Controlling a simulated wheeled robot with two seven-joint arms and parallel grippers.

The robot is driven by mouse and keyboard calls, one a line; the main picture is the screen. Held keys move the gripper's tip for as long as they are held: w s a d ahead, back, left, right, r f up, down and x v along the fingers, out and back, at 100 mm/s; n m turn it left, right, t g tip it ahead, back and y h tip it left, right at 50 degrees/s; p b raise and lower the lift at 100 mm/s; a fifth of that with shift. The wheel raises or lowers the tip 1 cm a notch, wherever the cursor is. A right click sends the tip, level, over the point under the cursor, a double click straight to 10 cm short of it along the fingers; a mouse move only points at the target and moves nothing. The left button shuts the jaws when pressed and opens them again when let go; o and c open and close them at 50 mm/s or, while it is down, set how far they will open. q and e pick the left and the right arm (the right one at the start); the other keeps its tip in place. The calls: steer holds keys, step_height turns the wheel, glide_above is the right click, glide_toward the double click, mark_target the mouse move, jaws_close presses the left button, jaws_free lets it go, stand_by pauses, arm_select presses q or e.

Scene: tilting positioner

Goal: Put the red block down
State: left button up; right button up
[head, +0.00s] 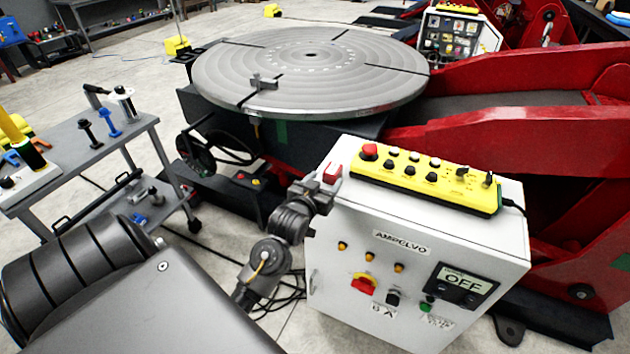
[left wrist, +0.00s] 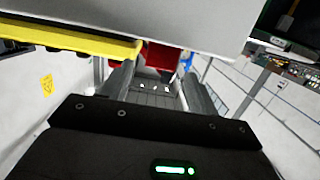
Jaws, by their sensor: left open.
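The red block (head: 332,173) is at the left edge of the grey cabinet's top (head: 345,196), beside the yellow control box. In the left wrist view the red block (left wrist: 162,57) is against the pale cabinet surface, at the tips of my fingers. My left gripper (head: 321,186) is at the cabinet's left edge, right by the block. Its two fingers stand apart on either side in the left wrist view (left wrist: 160,82), with a gap to the block. The block's lower part is partly hidden by the gripper in the head view. My right gripper is not in view.
The yellow control box (head: 425,182) with a red button lies on the cabinet top. A round slotted table (head: 310,70) stands behind. A grey cart (head: 95,150) with tools is at the left. Red machine arms (head: 510,80) fill the right. Cables lie on the floor.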

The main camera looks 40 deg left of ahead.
arm_select(q)
steer(key=b+v, duration=0.1)
steer(key=v, duration=0.6)
